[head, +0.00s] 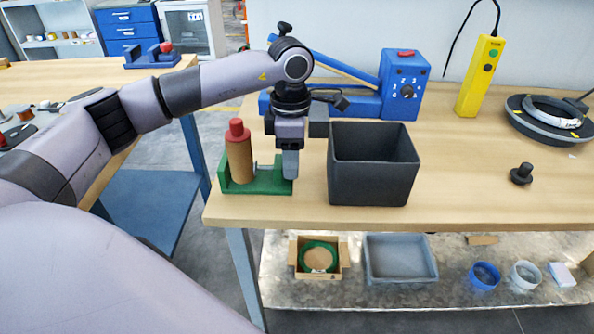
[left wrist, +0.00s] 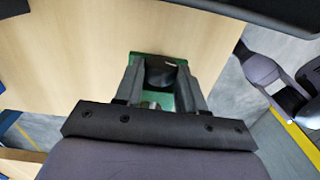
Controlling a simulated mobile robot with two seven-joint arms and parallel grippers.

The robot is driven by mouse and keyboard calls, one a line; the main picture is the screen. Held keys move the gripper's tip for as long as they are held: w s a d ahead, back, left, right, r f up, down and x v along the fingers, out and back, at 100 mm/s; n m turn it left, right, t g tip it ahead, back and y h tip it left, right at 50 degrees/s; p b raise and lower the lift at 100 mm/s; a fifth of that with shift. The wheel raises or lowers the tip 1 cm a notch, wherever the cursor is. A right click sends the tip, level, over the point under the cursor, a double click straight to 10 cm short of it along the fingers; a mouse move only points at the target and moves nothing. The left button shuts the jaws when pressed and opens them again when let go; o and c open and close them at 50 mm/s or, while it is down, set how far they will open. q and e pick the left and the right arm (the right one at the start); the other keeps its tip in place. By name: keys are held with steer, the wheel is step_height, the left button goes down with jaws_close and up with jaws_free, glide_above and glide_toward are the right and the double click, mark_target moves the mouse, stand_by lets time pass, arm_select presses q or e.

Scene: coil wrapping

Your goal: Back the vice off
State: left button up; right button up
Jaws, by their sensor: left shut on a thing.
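A small green vice (head: 262,187) stands at the front left corner of the wooden workbench. An upright wooden cylinder (head: 240,160) with a red top (head: 237,130) stands in it. My left gripper (head: 290,165) points down at the right end of the vice, beside the cylinder. In the left wrist view its two fingers (left wrist: 160,88) are shut on a dark handle (left wrist: 161,72), with the green of the vice (left wrist: 137,57) showing around it. The handle is hidden by the fingers in the head view. My right gripper is not in view.
A dark open bin (head: 372,190) stands close right of my left gripper. Behind are a blue machine (head: 403,85) with a dial and a yellow control box (head: 480,77). A coil on a dark disc (head: 552,112) and a black knob (head: 521,174) are to the right.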

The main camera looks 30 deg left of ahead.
arm_select(q)
steer(key=t+b, duration=0.1)
steer(key=b, duration=0.1)
steer(key=t+y+b, duration=0.1)
steer(key=shift+s+d+f+b, duration=0.15)
steer(key=shift+s+f+b, duration=0.15)
steer(key=shift+f+b, duration=0.1)
steer(key=shift+r+t+y+b, duration=0.15)
steer(key=shift+t+y+b, duration=0.15)
steer(key=shift+t+y, duration=0.15)
steer(key=shift+r, duration=0.2)
steer(key=t+b, duration=0.1)
steer(key=b, duration=0.2)
steer(key=f+t+y+b, duration=0.1)
steer(key=b, duration=0.2)
steer(key=shift+s+d+t+y, duration=0.15)
steer(key=shift+s+t+y, duration=0.1)
steer(key=shift+s+t, duration=0.1)
steer(key=shift+r+b, duration=0.1)
steer(key=shift+b, duration=0.2)
steer(key=shift+r+t+y, duration=0.2)
steer(key=shift+t+y, duration=0.1)
steer(key=shift+t, duration=0.1)
